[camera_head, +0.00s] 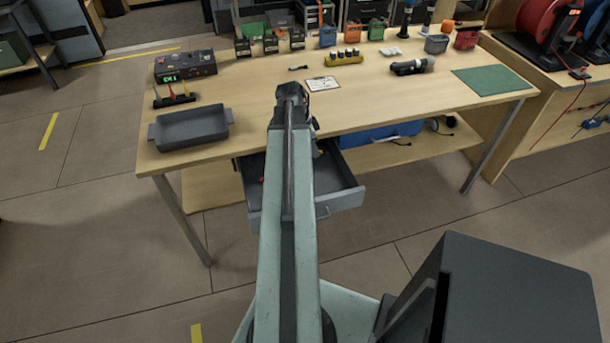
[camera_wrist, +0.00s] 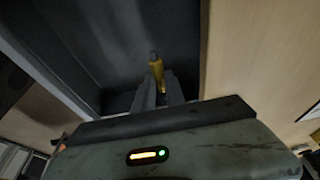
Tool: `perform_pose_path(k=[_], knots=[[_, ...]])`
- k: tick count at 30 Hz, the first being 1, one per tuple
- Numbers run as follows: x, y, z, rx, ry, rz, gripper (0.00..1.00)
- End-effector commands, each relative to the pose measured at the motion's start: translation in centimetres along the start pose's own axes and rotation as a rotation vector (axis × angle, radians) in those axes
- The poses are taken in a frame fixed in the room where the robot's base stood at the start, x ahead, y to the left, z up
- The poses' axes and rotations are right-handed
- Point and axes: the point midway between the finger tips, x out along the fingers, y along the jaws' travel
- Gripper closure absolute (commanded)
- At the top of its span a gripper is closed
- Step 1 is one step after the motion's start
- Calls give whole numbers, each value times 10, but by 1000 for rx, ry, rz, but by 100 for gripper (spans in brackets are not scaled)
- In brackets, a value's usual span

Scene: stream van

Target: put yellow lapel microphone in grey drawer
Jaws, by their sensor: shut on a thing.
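The yellow lapel microphone (camera_wrist: 157,72) is in the wrist view, a slim yellow piece with a darker tip, pointing away from the camera. My gripper (camera_wrist: 158,88) is shut on it. Behind it is the dark grey interior of the grey drawer (camera_wrist: 105,35). In the head view the grey drawer (camera_head: 338,200) is pulled out below the front edge of the table. My arm crosses it and hides my gripper and part of the drawer's inside. I cannot tell whether the microphone touches the drawer floor.
The wooden table (camera_head: 240,95) stands above the drawer, its front edge close by. A grey tray (camera_head: 190,128) sits at its left end. A black box with a green display (camera_head: 185,66), several small bins and a green mat (camera_head: 492,80) are also on top. A blue case (camera_head: 380,134) is below.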

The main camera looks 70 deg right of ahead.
Motion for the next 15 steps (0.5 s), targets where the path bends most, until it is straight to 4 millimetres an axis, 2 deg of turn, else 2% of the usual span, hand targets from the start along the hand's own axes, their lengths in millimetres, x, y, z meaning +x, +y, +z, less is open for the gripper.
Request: perform_pose_path(k=[1,3,9,15], knots=[[23,0,7,0,0,0,100],[34,0,10,0,0,0,100],[36,0,11,1,0,0,100],[68,0,20,1,0,0,100]])
